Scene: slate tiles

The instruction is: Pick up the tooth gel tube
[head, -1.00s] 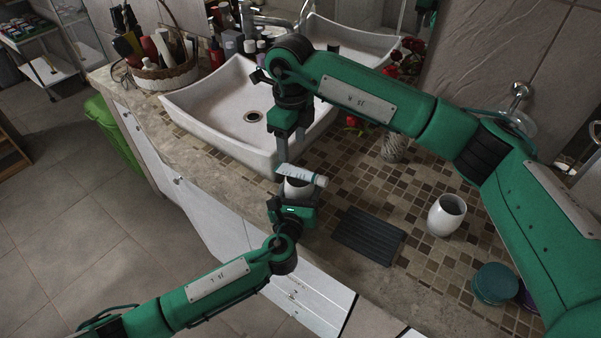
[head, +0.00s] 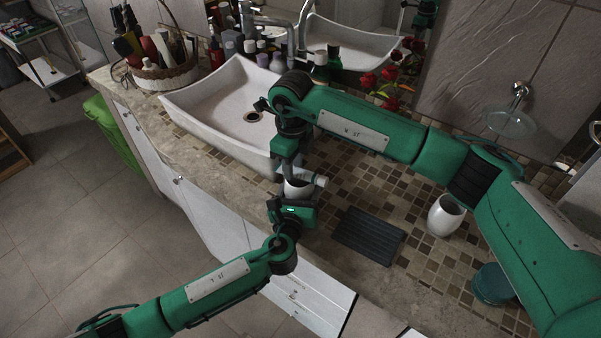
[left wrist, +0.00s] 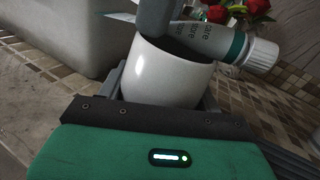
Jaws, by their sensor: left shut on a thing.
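The tooth gel tube (left wrist: 222,43), grey-white with a teal band and white ribbed cap, lies across the top of a white cup (left wrist: 165,80) in the left wrist view. In the head view only its cap end (head: 319,181) shows clearly, sticking out to the right. My left gripper (head: 294,203) is shut on the cup and holds it by its sides. My right gripper (head: 287,172) points down at the tube's middle, with a grey finger (left wrist: 157,18) in front of it in the left wrist view. Its other finger is hidden, so its closure cannot be told.
The sink (head: 215,100) stands just behind the grippers. A dark ribbed mat (head: 368,236), a second white cup (head: 445,215) and teal round items (head: 492,284) are to the right. Roses (head: 392,85) stand behind my right arm. Tiled counter is free around the mat.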

